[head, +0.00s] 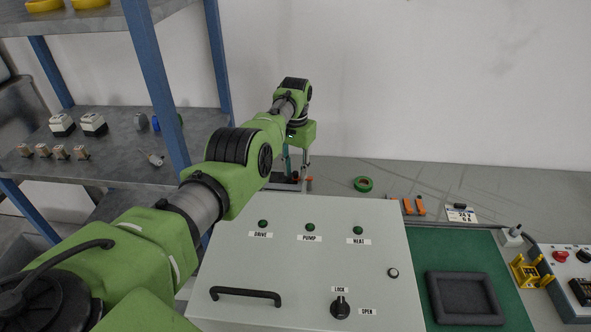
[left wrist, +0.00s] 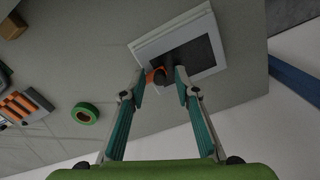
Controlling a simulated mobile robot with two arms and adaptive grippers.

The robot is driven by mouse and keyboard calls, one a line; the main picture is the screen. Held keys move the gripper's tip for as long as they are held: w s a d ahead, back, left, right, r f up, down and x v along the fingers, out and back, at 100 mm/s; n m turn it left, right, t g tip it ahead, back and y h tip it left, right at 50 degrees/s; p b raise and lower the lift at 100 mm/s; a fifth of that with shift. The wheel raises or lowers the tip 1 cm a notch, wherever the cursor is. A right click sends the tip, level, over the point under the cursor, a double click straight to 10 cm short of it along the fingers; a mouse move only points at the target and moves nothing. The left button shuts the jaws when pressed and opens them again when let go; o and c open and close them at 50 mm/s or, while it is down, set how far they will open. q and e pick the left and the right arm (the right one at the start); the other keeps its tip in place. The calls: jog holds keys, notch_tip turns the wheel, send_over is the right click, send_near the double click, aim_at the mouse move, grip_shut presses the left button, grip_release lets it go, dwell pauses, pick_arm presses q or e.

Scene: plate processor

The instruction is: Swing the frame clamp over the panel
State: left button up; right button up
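My left gripper (head: 298,172) points down behind the grey control box, over a small pale frame with a dark inside (head: 284,184). In the left wrist view this pale square frame (left wrist: 143,47) surrounds a dark flat face (left wrist: 205,52). I cannot tell whether it is the frame clamp, the panel or both. A dark knob-like part with an orange band (left wrist: 156,76) shows at its near edge, between or just beyond the fingertips. The left gripper (left wrist: 160,78) has its fingers apart, and contact is not clear. My right gripper is not in view.
The grey control box (head: 300,270) has a handle and LOCK/OPEN knob. A green tape roll (head: 363,184) and orange pieces (head: 414,206) lie on the bench behind it. A green mat (head: 470,250) with a black tray (head: 432,290) is at right. A shelf post (head: 157,85) stands close to my left arm.

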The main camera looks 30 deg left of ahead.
aim_at(295, 172)
pick_arm(q)
notch_tip(295, 172, up, 12)
dwell(0.6)
jog(key=shift+s+f, duration=0.1)
dwell(0.4)
